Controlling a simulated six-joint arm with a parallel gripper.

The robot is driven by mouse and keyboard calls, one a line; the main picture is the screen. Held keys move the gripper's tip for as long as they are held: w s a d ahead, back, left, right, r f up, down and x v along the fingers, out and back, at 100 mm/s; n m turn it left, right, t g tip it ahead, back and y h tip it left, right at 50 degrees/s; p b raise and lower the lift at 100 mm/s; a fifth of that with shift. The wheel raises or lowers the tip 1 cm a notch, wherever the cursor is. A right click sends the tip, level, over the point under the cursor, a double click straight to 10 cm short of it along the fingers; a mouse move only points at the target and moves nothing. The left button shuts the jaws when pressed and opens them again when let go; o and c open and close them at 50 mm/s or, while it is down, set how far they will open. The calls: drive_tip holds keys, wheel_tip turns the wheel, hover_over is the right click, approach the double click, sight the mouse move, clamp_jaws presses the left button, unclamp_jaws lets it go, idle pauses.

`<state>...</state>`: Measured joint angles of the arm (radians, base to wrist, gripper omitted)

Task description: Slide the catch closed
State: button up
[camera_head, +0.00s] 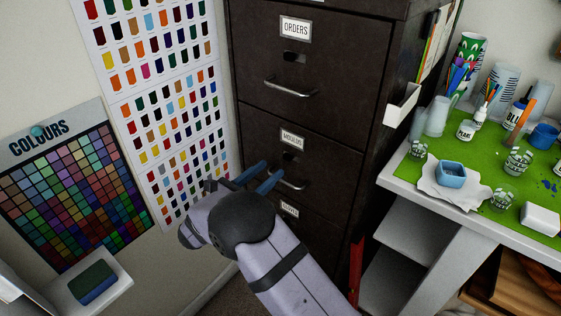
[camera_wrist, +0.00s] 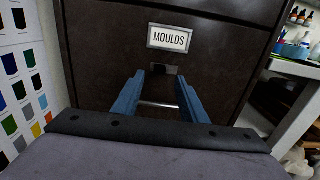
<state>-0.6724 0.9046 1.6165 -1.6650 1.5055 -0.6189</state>
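My gripper (camera_head: 271,168) is open in front of the MOULDS drawer (camera_head: 263,133) of a dark filing cabinet. The catch (camera_wrist: 164,69) is a small dark fitting under the MOULDS label (camera_wrist: 169,38) in the wrist view; it is too small and dark to tell how far across it sits. My two blue fingers (camera_wrist: 160,80) are apart, with nothing held between them. The drawer's metal handle (camera_wrist: 158,104) shows in the gap between the fingers, below the catch. I cannot tell whether the fingers touch the drawer front.
The ORDERS drawer (camera_head: 271,65) above has its own handle (camera_head: 291,89) and catch (camera_head: 294,58). A white worktable (camera_head: 400,190) with a green mat, cups and bottles stands to the right. Colour charts (camera_head: 160,88) cover the left wall.

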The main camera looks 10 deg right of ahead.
sight(286, 157)
drive_tip(key=shift+p+x, duration=0.3)
drive_tip(key=shift+x, duration=2.9)
drive_tip(key=shift+f, duration=0.1)
